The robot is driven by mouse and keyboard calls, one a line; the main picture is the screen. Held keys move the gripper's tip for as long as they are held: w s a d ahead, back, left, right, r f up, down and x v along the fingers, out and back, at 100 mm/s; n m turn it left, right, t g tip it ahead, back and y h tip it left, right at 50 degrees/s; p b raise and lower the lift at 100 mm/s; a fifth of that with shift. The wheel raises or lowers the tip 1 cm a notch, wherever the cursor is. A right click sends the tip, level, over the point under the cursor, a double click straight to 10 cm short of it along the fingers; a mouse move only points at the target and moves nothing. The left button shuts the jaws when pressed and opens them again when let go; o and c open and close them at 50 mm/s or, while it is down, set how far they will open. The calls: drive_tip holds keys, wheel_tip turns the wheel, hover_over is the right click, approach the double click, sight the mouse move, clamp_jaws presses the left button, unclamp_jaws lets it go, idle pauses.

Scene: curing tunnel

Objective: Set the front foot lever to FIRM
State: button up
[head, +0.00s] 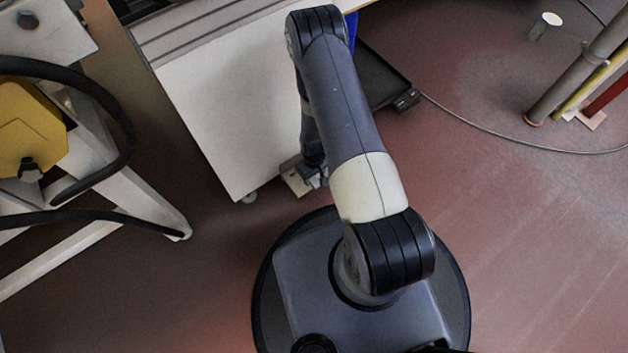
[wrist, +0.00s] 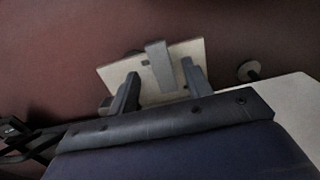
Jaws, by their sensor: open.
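The front foot lever (wrist: 159,66) is a grey bar standing over a pale plate (wrist: 192,52) low by the floor in the wrist view. In the head view the pale plate (head: 296,181) shows at the foot of the white cabinet, partly hidden by my arm. My gripper (wrist: 160,69) is open, with one finger on each side of the lever in the wrist view. I cannot tell whether either finger touches it. In the head view my gripper (head: 314,176) is down by the plate, mostly behind my arm. No FIRM marking is readable.
The white cabinet (head: 222,120) stands left of my arm, with a caster (head: 249,197) at its lower corner. A white frame (head: 100,232) with black hoses and a yellow part (head: 28,128) is at the left.

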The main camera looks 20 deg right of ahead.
sight(315, 182)
drive_tip(key=shift+f+b, duration=0.4)
drive_tip(key=shift+f, duration=1.25)
drive_tip(key=c, duration=1)
